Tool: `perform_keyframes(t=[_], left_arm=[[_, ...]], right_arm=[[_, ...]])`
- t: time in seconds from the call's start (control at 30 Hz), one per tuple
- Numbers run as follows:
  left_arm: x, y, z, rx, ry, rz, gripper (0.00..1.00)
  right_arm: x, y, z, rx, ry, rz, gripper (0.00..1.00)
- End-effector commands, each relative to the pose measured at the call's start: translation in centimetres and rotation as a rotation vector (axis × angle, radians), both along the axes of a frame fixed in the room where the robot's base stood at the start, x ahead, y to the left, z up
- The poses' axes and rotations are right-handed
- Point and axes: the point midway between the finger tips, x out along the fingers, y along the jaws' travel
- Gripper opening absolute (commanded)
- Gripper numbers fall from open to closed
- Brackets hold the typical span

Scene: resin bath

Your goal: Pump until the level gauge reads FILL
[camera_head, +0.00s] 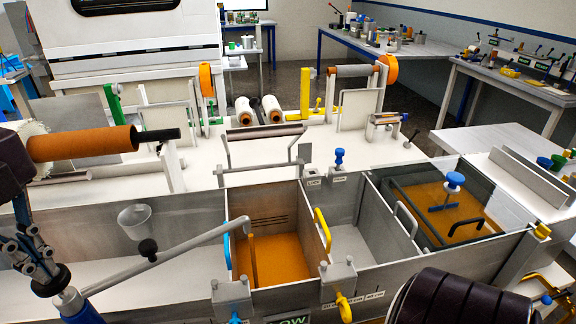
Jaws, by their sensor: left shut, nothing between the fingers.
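The pump lever (195,243) is a long grey bar running from the resin bath (262,262) down left to a blue grip (80,308) at the bottom edge. My left gripper (48,283) is shut and empty, its tips just above the blue grip; I cannot tell whether they touch it. The bath compartment holds orange resin. A dark sign with green-white letters (289,319) is cut off at the bottom edge; only "OW" is readable, and it may be the level gauge. My right gripper is not in view; a dark arm part of mine shows at lower right.
A clear cup (135,221) and a black knob (148,249) are near the lever. A blue handle (227,246) and a yellow handle (322,230) flank the resin compartment. A second orange tank (440,213) is at right. A roller (85,144) is above left.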

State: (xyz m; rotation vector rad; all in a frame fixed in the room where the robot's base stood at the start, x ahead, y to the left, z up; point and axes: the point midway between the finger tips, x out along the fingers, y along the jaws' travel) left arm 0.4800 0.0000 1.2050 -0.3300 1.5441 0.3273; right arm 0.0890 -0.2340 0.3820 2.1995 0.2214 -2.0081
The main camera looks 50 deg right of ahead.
Motion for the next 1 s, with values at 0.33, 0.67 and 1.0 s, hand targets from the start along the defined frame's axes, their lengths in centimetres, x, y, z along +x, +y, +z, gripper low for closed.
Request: perform_keyframes(t=[0.33,0.67,1.0], left_arm=[[0.0,0.0,3.0,0.003,0.001,0.0,0.0],[0.0,0.0,6.3,0.002,0.002,0.0,0.0],[0.0,0.0,6.2,0.001,0.002,0.0,0.0]], right_arm=[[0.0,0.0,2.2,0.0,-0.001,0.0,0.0],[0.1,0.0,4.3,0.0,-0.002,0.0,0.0],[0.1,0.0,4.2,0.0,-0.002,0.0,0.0]])
